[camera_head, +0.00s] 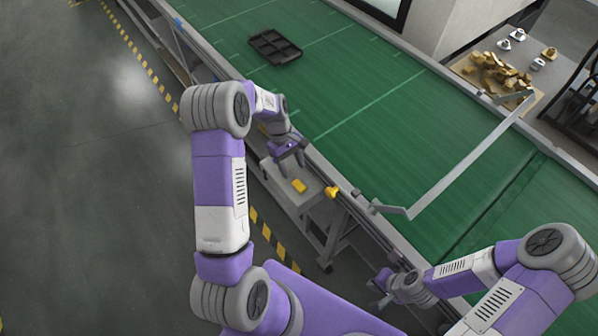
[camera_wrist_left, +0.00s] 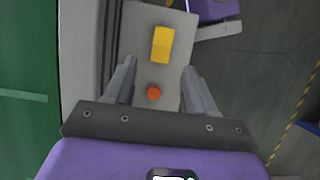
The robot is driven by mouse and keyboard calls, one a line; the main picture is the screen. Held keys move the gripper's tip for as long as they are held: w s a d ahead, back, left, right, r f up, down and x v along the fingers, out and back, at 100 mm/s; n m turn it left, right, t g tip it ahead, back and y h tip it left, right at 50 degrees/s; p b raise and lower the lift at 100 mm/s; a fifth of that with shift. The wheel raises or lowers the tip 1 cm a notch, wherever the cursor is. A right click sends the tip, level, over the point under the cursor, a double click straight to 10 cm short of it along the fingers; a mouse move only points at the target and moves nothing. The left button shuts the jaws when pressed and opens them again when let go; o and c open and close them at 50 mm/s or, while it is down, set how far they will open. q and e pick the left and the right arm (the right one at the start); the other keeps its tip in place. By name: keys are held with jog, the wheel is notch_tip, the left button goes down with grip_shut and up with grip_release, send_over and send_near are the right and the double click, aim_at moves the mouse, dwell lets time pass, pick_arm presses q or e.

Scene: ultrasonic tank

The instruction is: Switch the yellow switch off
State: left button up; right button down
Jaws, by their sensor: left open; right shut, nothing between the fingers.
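The yellow switch (camera_head: 299,186) is a small yellow block on top of a grey box (camera_head: 309,198) at the conveyor's near side. In the left wrist view the yellow switch (camera_wrist_left: 162,44) lies just beyond the fingertips, on the box's pale face (camera_wrist_left: 138,30). My left gripper (camera_head: 291,163) is open and empty over the box, its fingers pointing at the face; the wrist view shows its spread fingers (camera_wrist_left: 160,72). I cannot tell the switch's tilt. My right gripper (camera_head: 381,291) is shut and empty, low and to the right, away from the box.
A red button (camera_wrist_left: 153,93) sits on the same face, between my left fingers in the picture. A yellow knob (camera_head: 332,193) is on the conveyor rail close by. The green conveyor (camera_head: 375,135) carries a black tray (camera_head: 274,46). A grey bent bar (camera_head: 460,165) crosses the belt.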

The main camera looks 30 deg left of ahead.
aim_at(298, 184)
pick_arm(q)
jog(key=x, duration=0.4)
jog(key=shift+s, duration=0.15)
jog(key=shift+d+f, duration=0.2)
jog(key=shift+f, duration=0.35)
grip_shut()
jog(key=shift+s+d+r+t+y+p, duration=0.1)
jog(key=shift+d+t+y+p, duration=0.1)
jog(key=shift+y, duration=0.25)
jog(key=shift+s+d+r+t+y+p, duration=0.1)
jog(key=shift+d+r+t+y+p, duration=0.1)
jog(key=shift+y, duration=0.25)
jog(key=shift+t+y, duration=0.3)
jog(key=shift+y, duration=0.3)
